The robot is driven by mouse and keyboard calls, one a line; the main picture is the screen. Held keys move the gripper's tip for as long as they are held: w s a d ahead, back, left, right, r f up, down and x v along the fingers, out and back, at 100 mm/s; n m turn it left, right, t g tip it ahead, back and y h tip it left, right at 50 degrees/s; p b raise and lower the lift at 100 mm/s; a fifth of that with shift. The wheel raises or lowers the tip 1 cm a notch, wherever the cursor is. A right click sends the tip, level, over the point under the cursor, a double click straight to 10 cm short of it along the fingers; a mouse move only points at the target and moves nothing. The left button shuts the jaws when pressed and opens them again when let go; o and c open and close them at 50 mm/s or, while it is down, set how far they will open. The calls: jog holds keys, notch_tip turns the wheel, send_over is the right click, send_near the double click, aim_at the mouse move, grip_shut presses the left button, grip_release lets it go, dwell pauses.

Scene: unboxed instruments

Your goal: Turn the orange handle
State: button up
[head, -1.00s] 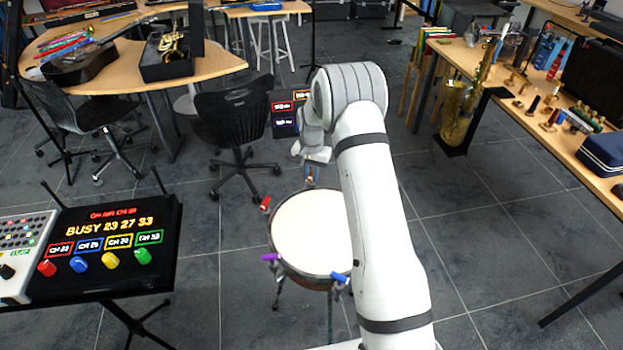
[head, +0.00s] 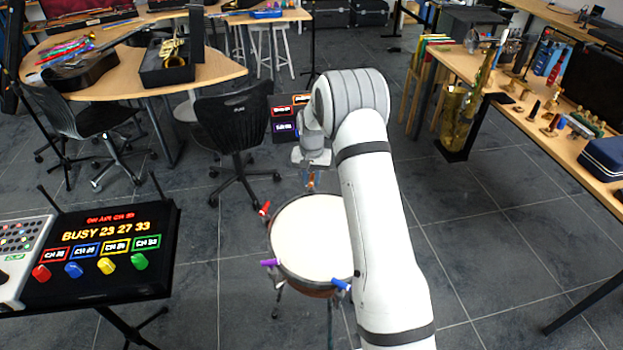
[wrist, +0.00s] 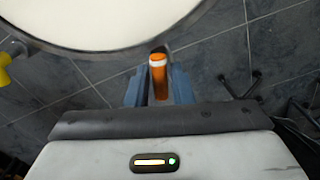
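The orange handle (wrist: 158,72), with a pale band near its top, stands at the rim of a round white-topped drum (wrist: 95,18) in the wrist view. My gripper (wrist: 159,90) has one blue-grey finger on each side of it, both close against it, and appears shut on it. In the head view, my gripper (head: 309,181) is at the drum's far rim, with a small bit of the orange handle (head: 310,180) showing. The drum (head: 308,232) is partly hidden by my arm.
Other handles sit around the drum: red (head: 265,208), purple (head: 269,262), blue (head: 341,284) and yellow (wrist: 4,66). A black chair (head: 236,120) stands beyond the drum. A control panel (head: 110,235) is at left, and a table (head: 520,115) at right.

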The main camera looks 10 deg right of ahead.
aim_at(312, 178)
jog(key=o, duration=0.4)
jog(key=shift+c, duration=0.2)
jog(key=shift+r+b, duration=0.45)
jog(key=shift+r, duration=3.45)
